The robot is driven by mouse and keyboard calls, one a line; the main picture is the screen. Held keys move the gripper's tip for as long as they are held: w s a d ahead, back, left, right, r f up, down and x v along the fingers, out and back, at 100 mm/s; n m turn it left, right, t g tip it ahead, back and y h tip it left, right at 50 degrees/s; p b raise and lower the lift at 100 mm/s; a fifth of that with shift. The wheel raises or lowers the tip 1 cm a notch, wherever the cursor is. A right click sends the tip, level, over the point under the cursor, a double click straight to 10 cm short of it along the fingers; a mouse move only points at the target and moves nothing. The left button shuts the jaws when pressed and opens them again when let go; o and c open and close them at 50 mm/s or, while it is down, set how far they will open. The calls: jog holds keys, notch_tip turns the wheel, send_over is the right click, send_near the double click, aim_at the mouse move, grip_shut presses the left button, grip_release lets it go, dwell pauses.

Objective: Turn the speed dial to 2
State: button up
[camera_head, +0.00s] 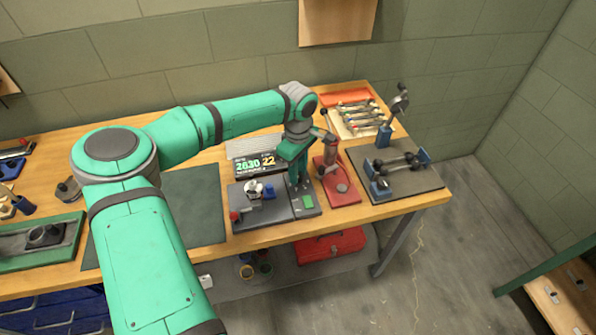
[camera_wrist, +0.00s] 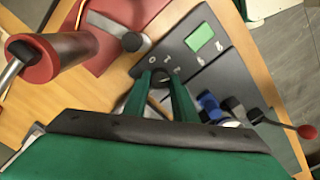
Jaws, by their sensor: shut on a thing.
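The speed dial (camera_wrist: 161,75) is a small dark knob on the dark grey control panel (camera_wrist: 234,68), with small white marks around its far side. My gripper (camera_wrist: 163,84) points down at the panel and its green fingers are shut on the dial. The fingers cover most of the dial, and I cannot tell which mark it points to. In the head view my gripper (camera_head: 301,186) is over the right part of the panel (camera_head: 248,211), left of the green square (camera_head: 308,201). The dial is hidden there.
A red press-like tool (camera_head: 334,178) stands close on the right. A red-knobbed lever (camera_head: 235,216) and a blue part (camera_head: 269,191) are on the panel's left. A green mat (camera_head: 190,205) lies farther left.

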jog(key=o, duration=1)
jog(key=shift+o, duration=0.2)
jog(key=shift+r, duration=0.1)
notch_tip(320, 180, up, 11)
jog(key=shift+f, duration=0.2)
